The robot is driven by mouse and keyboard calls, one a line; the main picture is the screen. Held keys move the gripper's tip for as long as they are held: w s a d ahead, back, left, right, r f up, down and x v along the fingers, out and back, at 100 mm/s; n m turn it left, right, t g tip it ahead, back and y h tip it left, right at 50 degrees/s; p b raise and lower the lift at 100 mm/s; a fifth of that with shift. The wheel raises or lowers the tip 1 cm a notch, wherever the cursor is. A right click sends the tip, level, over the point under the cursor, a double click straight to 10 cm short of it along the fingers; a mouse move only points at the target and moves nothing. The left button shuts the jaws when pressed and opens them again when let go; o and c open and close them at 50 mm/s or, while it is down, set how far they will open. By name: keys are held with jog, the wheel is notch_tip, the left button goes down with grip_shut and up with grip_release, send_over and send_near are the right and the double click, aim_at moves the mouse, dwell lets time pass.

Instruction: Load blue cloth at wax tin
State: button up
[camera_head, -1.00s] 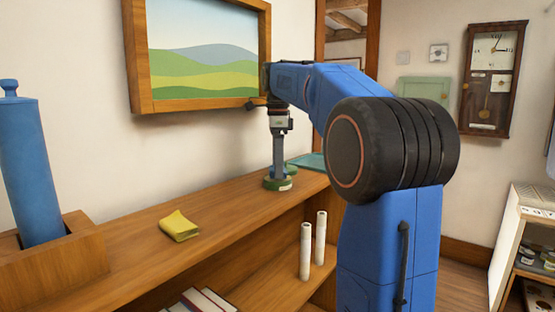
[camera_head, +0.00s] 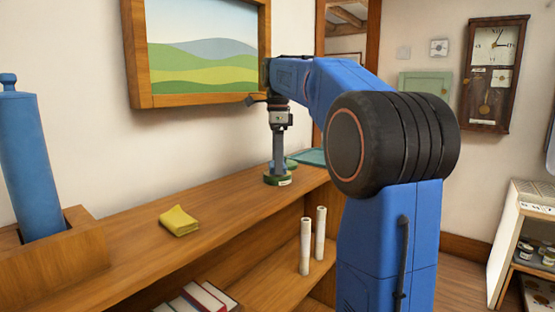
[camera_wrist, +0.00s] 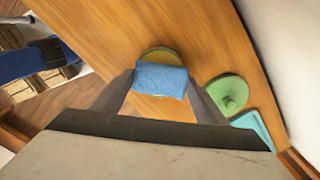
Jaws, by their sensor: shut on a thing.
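My gripper (camera_head: 278,172) points straight down over the round green tin (camera_head: 277,181) on the wooden shelf top. In the wrist view its fingers (camera_wrist: 160,88) are shut on the folded blue cloth (camera_wrist: 162,79). The cloth covers most of the open tin, whose yellowish far edge (camera_wrist: 158,53) shows beyond it. I cannot tell whether the cloth rests inside the tin or just above it. A green lid with a knob (camera_wrist: 228,94) lies beside the tin, and is partly hidden behind my gripper in the head view.
A teal flat thing (camera_head: 313,156) lies past the lid. A folded yellow cloth (camera_head: 179,221) lies nearer on the shelf top, with clear wood between. A blue cylinder (camera_head: 30,165) stands in a wooden holder at left. Two white rolls (camera_head: 306,245) stand on the lower shelf. A framed picture hangs behind.

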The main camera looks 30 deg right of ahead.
jog(key=shift+f, duration=0.45)
dwell(1.3)
jog(key=shift+r, duration=3.55)
